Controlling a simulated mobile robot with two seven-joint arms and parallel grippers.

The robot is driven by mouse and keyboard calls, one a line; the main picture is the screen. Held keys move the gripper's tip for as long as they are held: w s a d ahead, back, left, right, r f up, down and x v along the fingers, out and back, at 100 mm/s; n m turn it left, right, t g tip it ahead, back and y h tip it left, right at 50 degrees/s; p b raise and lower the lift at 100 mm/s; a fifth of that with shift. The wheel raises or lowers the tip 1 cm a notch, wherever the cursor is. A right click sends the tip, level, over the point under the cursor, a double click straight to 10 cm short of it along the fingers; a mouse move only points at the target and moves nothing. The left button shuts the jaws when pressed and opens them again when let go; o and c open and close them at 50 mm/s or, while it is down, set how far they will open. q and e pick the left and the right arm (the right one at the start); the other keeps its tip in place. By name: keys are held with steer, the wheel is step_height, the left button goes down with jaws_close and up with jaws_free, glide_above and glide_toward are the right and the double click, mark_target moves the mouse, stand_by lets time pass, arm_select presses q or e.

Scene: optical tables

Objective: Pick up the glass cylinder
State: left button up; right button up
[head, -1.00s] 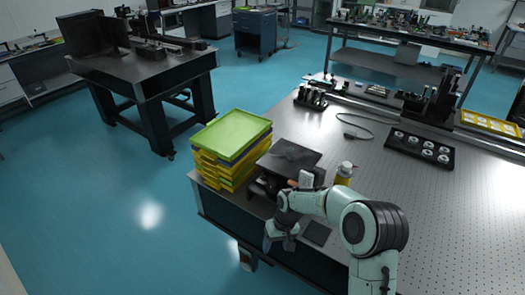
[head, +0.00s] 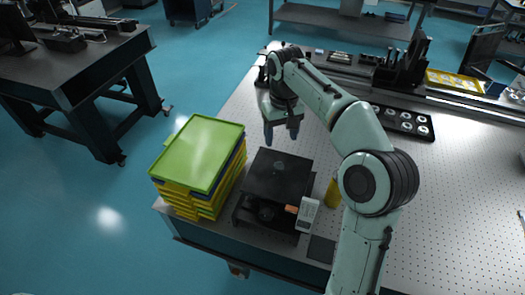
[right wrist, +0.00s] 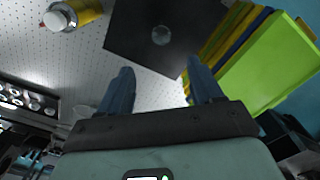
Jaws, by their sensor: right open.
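A small, clear round glass piece, which looks like the glass cylinder (head: 278,168), sits on the dark square plate (head: 262,185) of a black stand. It is faint in the head view; in the right wrist view the glass cylinder (right wrist: 161,35) shows as a greyish disc near the plate's middle. My right gripper (head: 281,135) is open, with its fingers pointing down just behind the plate. In the right wrist view the gripper (right wrist: 160,70) has nothing between its fingers, and the cylinder lies beyond the fingertips, roughly centred between them. My left gripper is not in view.
A stack of green, yellow and blue trays (head: 203,150) stands just left of the plate. A yellow bottle with a white cap (right wrist: 60,17) is on the other side; its yellow body (head: 333,193) shows beside my arm. A black holder with white rings (head: 405,121) lies farther right.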

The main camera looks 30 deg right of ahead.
mark_target(279, 164)
steer(key=f, duration=0.2)
steer(key=f+b, duration=0.1)
steer(key=f, duration=0.2)
steer(key=s+f, duration=0.1)
steer(key=f, duration=0.1)
steer(key=shift+f+b, duration=0.2)
steer(key=shift+b, duration=0.15)
steer(key=shift+w+f, duration=0.15)
steer(key=shift+f, duration=0.3)
steer(key=f, duration=0.5)
steer(key=shift+a+b, duration=0.25)
steer(key=shift+b, duration=0.1)
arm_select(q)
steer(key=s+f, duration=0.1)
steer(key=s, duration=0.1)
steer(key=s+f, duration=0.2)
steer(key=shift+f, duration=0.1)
arm_select(e)
steer(key=shift+c, duration=0.3)
steer(key=c, duration=1.1)
